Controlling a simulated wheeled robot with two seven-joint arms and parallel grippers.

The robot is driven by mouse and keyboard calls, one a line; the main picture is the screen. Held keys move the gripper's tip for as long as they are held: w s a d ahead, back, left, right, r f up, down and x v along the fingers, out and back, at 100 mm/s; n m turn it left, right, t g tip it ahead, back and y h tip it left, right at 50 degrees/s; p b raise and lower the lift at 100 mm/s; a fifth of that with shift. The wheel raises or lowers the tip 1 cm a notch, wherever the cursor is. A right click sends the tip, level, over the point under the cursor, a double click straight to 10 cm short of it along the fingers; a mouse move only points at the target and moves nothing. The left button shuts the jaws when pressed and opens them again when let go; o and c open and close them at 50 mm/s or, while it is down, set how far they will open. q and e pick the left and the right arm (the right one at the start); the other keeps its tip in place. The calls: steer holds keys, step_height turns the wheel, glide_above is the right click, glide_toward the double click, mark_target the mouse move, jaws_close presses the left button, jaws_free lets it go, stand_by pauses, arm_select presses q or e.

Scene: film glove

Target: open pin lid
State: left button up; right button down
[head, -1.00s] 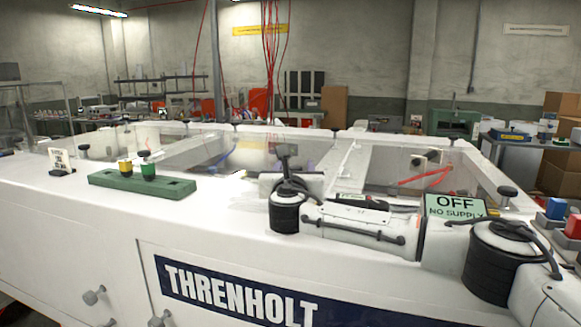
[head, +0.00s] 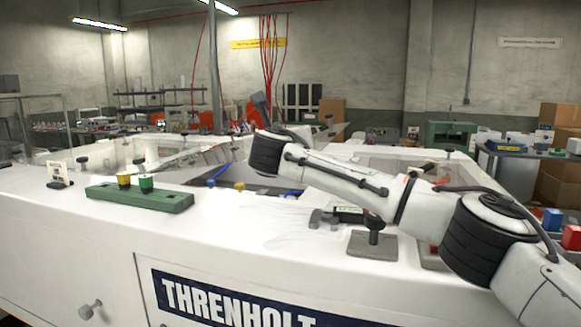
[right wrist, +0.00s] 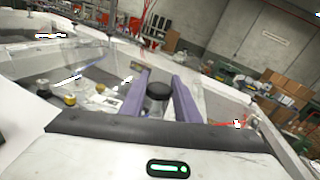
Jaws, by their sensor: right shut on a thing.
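My right arm reaches across the white bench from the right in the head view; its gripper is hidden there behind the wrist. In the right wrist view, the two purple fingers of my right gripper (right wrist: 160,84) are shut around a black-topped knob (right wrist: 157,93). The knob's lower part is partly hidden by the hand. Clear panels lie around the knob, but I cannot make out the held lid's edges or its tilt. My left gripper is not in view.
The white bench (head: 60,225) has a raised clear-panelled frame behind its front ledge. A dark T-handle (head: 375,228) stands on a grey plate below my arm. Blue and red blocks (head: 572,237) sit at right.

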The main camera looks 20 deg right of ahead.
step_height(320, 180, up, 9)
steer(key=w+a+n, duration=0.1)
steer(key=w+a, duration=0.1)
steer(key=shift+a+n, duration=0.4)
steer(key=c, duration=1.4)
jaws_free()
steer(key=shift+o, duration=0.2)
steer(key=b+v, duration=0.6)
steer(key=v, duration=0.4)
steer(key=shift+r, duration=0.3)
steer(key=shift+s, duration=0.1)
